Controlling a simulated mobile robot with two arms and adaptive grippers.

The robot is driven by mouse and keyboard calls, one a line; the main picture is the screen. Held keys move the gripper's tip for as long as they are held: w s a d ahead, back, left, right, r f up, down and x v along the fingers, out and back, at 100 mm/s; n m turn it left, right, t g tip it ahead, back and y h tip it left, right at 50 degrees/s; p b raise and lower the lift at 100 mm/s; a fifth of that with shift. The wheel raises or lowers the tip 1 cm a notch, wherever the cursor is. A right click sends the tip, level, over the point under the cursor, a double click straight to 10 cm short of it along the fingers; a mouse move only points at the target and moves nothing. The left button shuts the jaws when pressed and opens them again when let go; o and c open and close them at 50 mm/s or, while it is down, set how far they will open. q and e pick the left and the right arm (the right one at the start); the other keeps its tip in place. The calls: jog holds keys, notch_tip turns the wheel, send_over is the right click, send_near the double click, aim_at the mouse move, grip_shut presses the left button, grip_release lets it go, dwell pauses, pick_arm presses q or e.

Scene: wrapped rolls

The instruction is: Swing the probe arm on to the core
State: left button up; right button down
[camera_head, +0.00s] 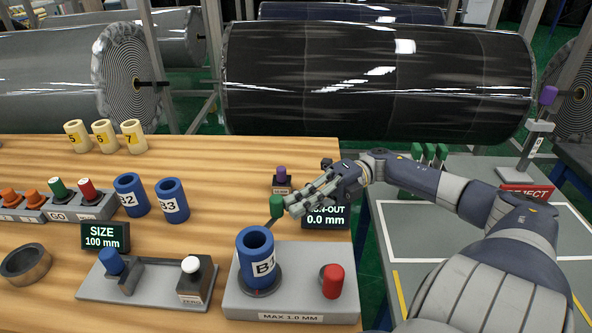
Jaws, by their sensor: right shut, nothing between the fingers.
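A blue core labelled B1 (256,262) stands upright on a grey fixture (300,300) marked MAX 1.0 MM. The probe arm shows as a thin dark stalk with a green knob (276,206) behind the core. Whether its tip touches the core is hard to tell. My right gripper (292,206) reaches in from the right, shut and empty, its fingertips close beside the green knob; contact is unclear. It partly covers the run-out display (327,217), which reads 0.0 mm. My left gripper is out of view.
A red button (332,281) sits on the fixture right of the core. Cores B2 (130,194) and B3 (172,200), a size gauge (148,278) and a purple-knobbed block (282,180) stand on the wooden table. A grey REJECT surface (450,230) lies right.

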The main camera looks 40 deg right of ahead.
jog(key=d, duration=0.4)
jog(key=s+d, duration=0.1)
jog(key=d, duration=0.1)
jog(key=shift+d, duration=0.2)
jog(key=shift+s+d, duration=0.2)
jog(key=shift+d, duration=0.3)
jog(key=shift+r, duration=0.1)
